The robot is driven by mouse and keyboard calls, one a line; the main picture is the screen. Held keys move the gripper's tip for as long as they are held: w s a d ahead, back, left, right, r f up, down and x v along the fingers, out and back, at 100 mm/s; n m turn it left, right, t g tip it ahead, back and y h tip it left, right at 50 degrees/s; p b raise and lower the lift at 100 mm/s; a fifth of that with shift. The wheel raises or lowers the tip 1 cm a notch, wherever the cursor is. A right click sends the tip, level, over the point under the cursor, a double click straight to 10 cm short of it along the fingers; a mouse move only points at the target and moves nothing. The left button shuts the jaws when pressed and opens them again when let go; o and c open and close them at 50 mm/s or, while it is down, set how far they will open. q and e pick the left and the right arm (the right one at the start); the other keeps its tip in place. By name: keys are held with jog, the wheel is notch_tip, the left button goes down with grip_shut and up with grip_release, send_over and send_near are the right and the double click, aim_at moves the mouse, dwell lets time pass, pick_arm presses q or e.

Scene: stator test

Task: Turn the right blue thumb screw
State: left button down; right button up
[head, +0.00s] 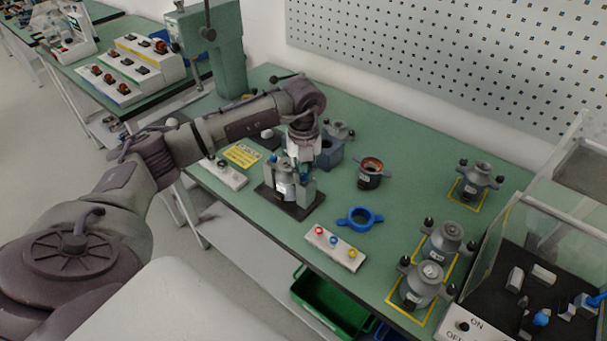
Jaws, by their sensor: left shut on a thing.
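A small grey stator fixture (285,190) stands upright on a black base plate (300,210) near the middle of the green bench. A small blue-teal thumb screw (306,172) shows at the top right of the fixture, partly hidden by my gripper. My left gripper (304,160) reaches down from above, shut on this right blue thumb screw. The fingertips are small and partly hidden, so the screw's turn angle cannot be told. My right gripper is not in view.
A blue two-handled ring (360,217) and a white button box (334,246) lie to the right. Grey motor housings (422,283) stand on yellow-marked spots. A clear-sided test box (480,285) is at the far right. A green press (215,50) stands behind my left arm.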

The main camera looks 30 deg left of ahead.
pick_arm(q)
jog(key=shift+m, duration=0.3)
jog(key=c, duration=1.1)
grip_release()
jog(key=shift+o, duration=0.2)
jog(key=shift+r, duration=0.1)
